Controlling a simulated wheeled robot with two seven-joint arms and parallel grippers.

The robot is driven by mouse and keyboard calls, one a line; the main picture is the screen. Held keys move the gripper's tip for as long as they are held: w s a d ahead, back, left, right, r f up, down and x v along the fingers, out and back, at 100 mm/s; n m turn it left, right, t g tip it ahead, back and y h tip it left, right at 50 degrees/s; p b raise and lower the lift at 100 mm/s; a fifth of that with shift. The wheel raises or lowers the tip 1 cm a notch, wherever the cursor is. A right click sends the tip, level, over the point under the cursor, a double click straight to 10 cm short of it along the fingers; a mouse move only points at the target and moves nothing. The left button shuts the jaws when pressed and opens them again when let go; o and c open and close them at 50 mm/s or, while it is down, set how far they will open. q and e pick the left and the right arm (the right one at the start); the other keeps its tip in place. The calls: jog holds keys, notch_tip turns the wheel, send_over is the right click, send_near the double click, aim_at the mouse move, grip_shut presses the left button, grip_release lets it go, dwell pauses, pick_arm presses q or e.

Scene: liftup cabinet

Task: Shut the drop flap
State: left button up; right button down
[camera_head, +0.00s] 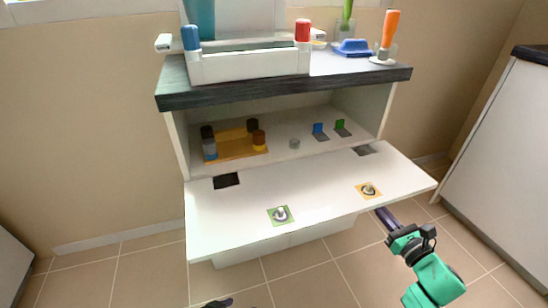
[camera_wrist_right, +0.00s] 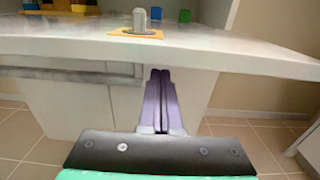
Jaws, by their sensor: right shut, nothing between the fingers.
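The white drop flap (camera_head: 245,205) hangs open, lowered to about level in front of the cabinet opening. A peg on a green square (camera_head: 281,215) and a peg on an orange square (camera_head: 368,190) stand on it. My right gripper (camera_head: 381,213) is at the flap's front edge, toward the right end. In the right wrist view its purple fingers (camera_wrist_right: 160,76) are together and empty, with the tips just below the flap's edge (camera_wrist_right: 230,52). I cannot tell whether they touch it. Only a dark tip of my left gripper (camera_head: 218,303) shows at the bottom of the head view.
Inside the cabinet are an orange tray (camera_head: 232,151) with several small items, and blue (camera_head: 318,128) and green (camera_head: 340,124) pieces. The dark countertop (camera_head: 280,84) above holds a white caddy (camera_head: 250,66) and brushes. A white unit (camera_head: 500,140) stands at right. Floor in front is clear.

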aim_at(382, 194)
jog(key=r+p, duration=0.3)
jog(key=r, duration=0.1)
jog(key=r+p, duration=0.2)
jog(key=r, duration=0.1)
jog(key=shift+w+r+p, duration=0.1)
jog(key=shift+w+p, duration=0.15)
jog(key=shift+p, duration=0.1)
jog(key=shift+r, duration=0.2)
jog(key=shift+w+r, duration=0.1)
jog(key=shift+r, duration=0.2)
jog(key=r+p, duration=0.1)
jog(key=w+r+p, duration=0.1)
jog(key=r, duration=0.1)
jog(key=w+r+p, duration=0.1)
jog(key=r+p, duration=0.1)
jog(key=shift+a+r, duration=0.2)
jog(key=shift+a, duration=0.2)
